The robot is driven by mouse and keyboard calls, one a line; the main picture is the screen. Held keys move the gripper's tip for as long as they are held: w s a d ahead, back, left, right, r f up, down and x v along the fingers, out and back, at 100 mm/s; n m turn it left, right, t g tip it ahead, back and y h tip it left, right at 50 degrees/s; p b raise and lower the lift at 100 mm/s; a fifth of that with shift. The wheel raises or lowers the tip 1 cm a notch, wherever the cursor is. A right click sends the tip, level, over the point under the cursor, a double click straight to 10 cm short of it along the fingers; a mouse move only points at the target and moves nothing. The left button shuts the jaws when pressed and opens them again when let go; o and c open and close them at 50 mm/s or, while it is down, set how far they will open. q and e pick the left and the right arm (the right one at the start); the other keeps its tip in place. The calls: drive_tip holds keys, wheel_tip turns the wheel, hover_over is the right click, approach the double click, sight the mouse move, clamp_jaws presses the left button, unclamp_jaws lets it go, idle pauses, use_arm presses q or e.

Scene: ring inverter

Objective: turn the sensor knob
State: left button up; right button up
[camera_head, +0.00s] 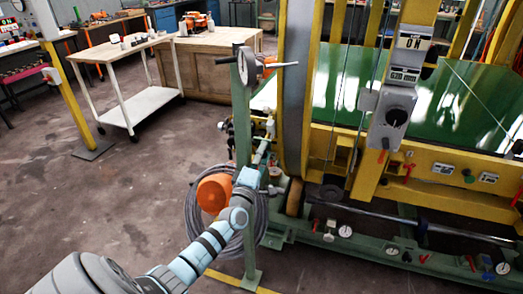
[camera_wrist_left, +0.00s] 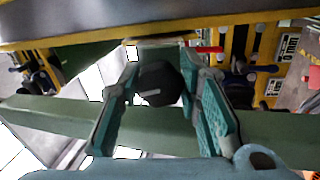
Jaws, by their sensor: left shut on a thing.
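The sensor knob (camera_wrist_left: 158,83) is black and faceted, with a pale line on its face. In the left wrist view it sits between the two teal fingers of my left gripper (camera_wrist_left: 160,76), which is shut on it. In the head view my left gripper (camera_head: 268,132) is beside the green post (camera_head: 241,110), and the knob between its fingers cannot be made out there. My right gripper is in neither view.
The yellow-framed machine (camera_head: 330,150) with a shiny green panel stands to the right. Its grey control box (camera_head: 396,110) carries a black dial and displays. A coiled grey cable (camera_head: 196,215) and orange part (camera_head: 213,193) are beside my arm. Open floor lies left.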

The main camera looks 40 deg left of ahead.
use_arm(q)
drive_tip(key=shift+m+p, duration=0.4)
drive_tip(key=shift+m, duration=0.6)
drive_tip(key=o, duration=1.1)
drive_tip(key=shift+o, duration=0.2)
drive_tip(key=shift+s+d+f, duration=0.15)
drive_tip(key=shift+s+f, duration=0.05)
drive_tip(key=shift+s, duration=0.15)
drive_tip(key=v, duration=1.1)
